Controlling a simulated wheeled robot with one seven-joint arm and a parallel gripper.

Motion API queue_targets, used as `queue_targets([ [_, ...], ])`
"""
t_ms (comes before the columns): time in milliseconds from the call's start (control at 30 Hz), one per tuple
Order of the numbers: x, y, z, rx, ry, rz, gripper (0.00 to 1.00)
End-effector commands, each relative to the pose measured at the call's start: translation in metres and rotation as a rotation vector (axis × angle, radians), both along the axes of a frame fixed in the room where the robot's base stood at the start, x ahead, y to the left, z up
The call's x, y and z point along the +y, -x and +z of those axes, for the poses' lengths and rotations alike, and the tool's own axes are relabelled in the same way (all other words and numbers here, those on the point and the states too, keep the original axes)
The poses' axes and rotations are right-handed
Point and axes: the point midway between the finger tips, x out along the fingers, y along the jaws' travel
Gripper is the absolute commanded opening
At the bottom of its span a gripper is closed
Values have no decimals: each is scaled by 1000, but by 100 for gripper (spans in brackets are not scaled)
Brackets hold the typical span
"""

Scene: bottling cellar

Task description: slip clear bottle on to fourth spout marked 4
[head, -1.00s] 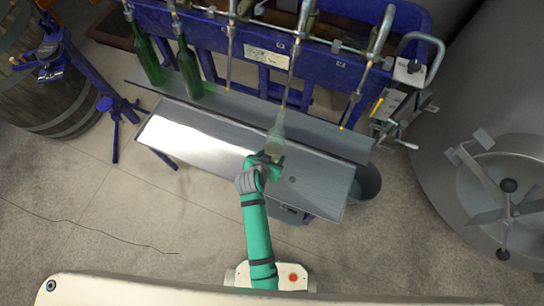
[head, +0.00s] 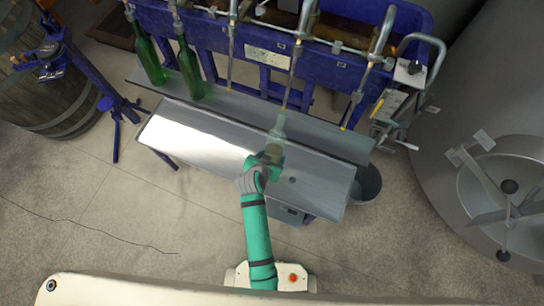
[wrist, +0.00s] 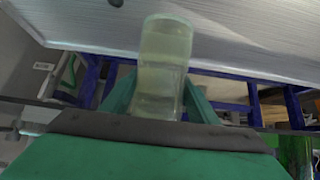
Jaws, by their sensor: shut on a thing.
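The clear bottle (head: 276,138) is held fairly upright by my gripper (head: 268,162), which is shut on its lower part. In the head view its mouth is at or very close to the lower tip of the fourth spout (head: 291,84), counting from the left; I cannot tell whether the tip is inside the neck. In the wrist view the bottle (wrist: 163,68) stands between the two green fingers (wrist: 158,98), its neck hidden.
Green bottles hang at the first (head: 149,62) and second (head: 189,72) spouts. The third (head: 230,65) and fifth (head: 354,105) spouts are bare. A metal drip tray (head: 215,140) lies below. A bucket (head: 368,183) and steel tank (head: 450,110) stand at right.

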Motion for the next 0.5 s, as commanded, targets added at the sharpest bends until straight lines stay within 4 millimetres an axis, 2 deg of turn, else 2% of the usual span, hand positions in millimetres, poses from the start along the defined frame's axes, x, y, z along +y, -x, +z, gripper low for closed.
queue_targets([
  [500,-2,-9,18,-4,0,-1,17],
])
